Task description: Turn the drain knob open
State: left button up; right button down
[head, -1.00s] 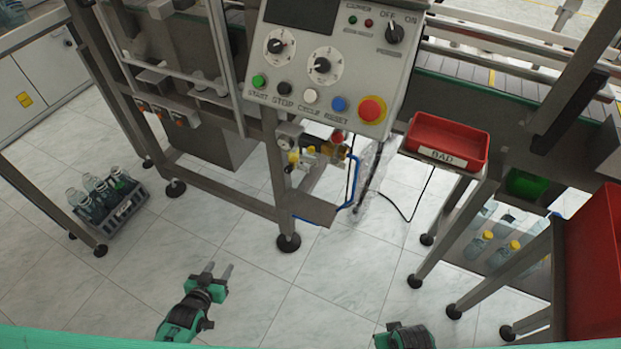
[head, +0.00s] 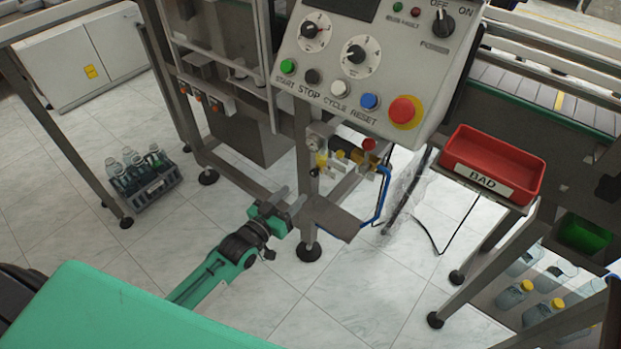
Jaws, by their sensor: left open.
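The air unit (head: 345,157) with brass and yellow fittings is on the machine frame below the control panel. It has a round gauge (head: 315,141), a yellow knob-like part (head: 321,160) at its left and a red knob (head: 369,144) at its upper right. I cannot tell which part is the drain knob. My left gripper (head: 290,199) is open and empty, below and left of the air unit. In the picture it is beside the frame leg and apart from the fittings. My right gripper is out of view.
The control panel (head: 325,75) overhangs the air unit. A red BAD tray (head: 492,160) stands right. A bottle crate (head: 155,190) is on the floor at left.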

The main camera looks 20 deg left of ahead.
aim_at(313, 175)
pick_arm(q)
jog(key=x, duration=0.7)
jog(key=shift+w+b, duration=0.3)
jog(key=shift+w, duration=0.05)
jog(key=shift+w+d, duration=0.2)
jog(key=shift+w, duration=0.2)
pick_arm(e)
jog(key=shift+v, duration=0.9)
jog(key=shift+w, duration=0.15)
pick_arm(q)
grip_shut()
